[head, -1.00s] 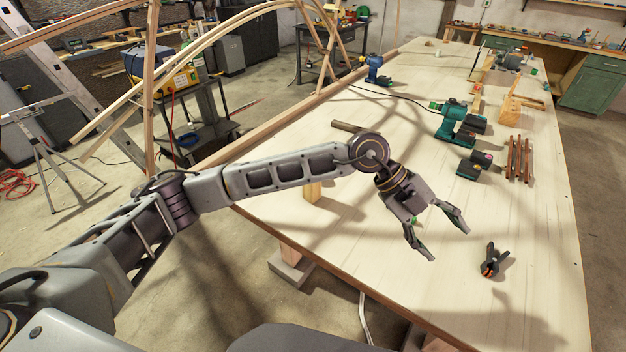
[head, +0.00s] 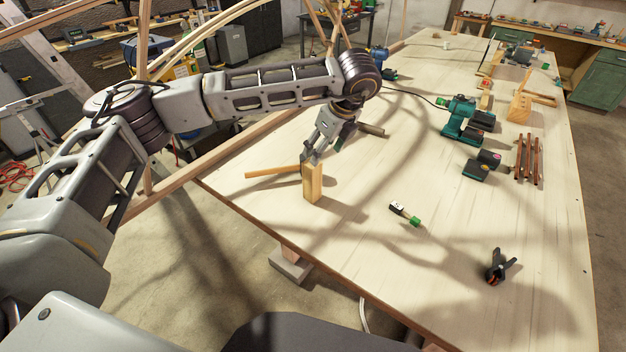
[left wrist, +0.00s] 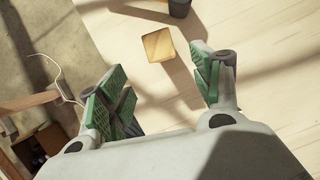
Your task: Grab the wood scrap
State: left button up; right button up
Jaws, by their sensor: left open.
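The wood scrap, a light upright block (head: 313,184), stands on the workbench (head: 350,250) near its left edge. In the left wrist view its square top (left wrist: 158,45) shows just beyond the gap between my fingers. My left gripper (head: 312,156) points down at the top of the block in the head view. Its green-padded fingers (left wrist: 161,66) are open and spread wide, with nothing held between them. I cannot tell whether the fingertips are level with the block's top or above it. My right gripper is not in view.
A small green-tipped item (head: 405,213), a black clamp (head: 497,266) and a green drill (head: 462,120) are to the right. The front middle of the bench is clear.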

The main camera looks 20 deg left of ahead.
pick_arm(q)
jog(key=shift+w+a+r, duration=0.1)
jog(key=shift+a+r, duration=0.2)
jog(key=shift+a, duration=0.1)
jog(key=shift+f, duration=0.15)
jog(key=p, duration=0.1)
send_over(312, 181)
jog(key=w, duration=0.2)
notch_tip(312, 181, down, 7)
jog(key=shift+w+r, duration=0.1)
jog(key=shift+r, duration=0.05)
jog(key=shift+w+a+f, duration=0.1)
jog(key=shift+a+f, duration=0.15)
jog(key=shift+f, duration=0.2)
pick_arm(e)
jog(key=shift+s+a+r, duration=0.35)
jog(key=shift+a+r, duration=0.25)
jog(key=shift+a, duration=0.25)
pick_arm(q)
jog(key=shift+f, duration=0.15)
